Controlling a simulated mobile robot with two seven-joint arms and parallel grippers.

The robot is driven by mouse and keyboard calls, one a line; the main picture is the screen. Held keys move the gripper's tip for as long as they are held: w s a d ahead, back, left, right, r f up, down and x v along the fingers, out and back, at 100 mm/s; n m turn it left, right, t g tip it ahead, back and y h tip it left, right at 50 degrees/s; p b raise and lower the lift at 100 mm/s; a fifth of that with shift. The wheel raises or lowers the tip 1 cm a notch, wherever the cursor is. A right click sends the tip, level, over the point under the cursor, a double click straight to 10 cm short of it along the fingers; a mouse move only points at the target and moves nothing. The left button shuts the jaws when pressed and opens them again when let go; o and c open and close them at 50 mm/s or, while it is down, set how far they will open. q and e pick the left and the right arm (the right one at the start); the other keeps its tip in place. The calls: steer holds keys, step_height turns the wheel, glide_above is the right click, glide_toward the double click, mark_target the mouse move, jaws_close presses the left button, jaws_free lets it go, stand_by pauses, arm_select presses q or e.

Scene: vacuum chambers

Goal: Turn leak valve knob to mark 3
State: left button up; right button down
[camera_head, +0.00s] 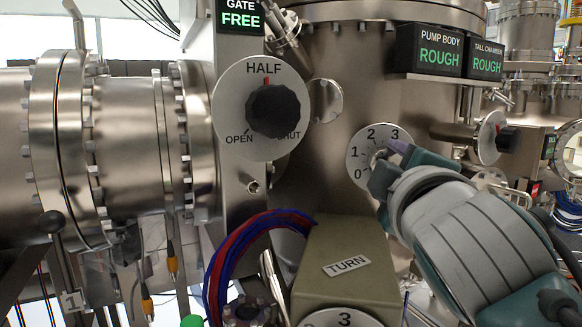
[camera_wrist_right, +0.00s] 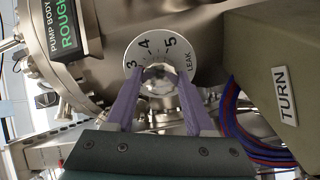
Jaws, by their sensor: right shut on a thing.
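The leak valve dial is a round white plate (camera_head: 360,142) on the steel chamber, with 0, 1, 2 and 3 showing in the head view. In the right wrist view its plate (camera_wrist_right: 155,47) shows 3, 4, 5 and the word LEAK. At its middle is a silver knob (camera_wrist_right: 159,80). My right gripper (camera_wrist_right: 160,75) is shut on the knob, one purple finger on each side. In the head view my right gripper (camera_head: 387,160) covers most of the knob and the dial's lower right. I cannot make out where the knob points. My left gripper is out of view.
An olive box (camera_head: 345,250) labelled TURN stands below the dial, with part of another dial showing 3 at the bottom edge. A black gate knob (camera_head: 275,108) on a white HALF/OPEN/SHUT plate is to the left. Red and blue cables (camera_head: 245,250) loop beside the box. Two displays read ROUGH.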

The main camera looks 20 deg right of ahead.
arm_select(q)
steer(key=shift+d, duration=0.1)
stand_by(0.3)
arm_select(e)
steer(key=shift+c, duration=1.3)
jaws_free()
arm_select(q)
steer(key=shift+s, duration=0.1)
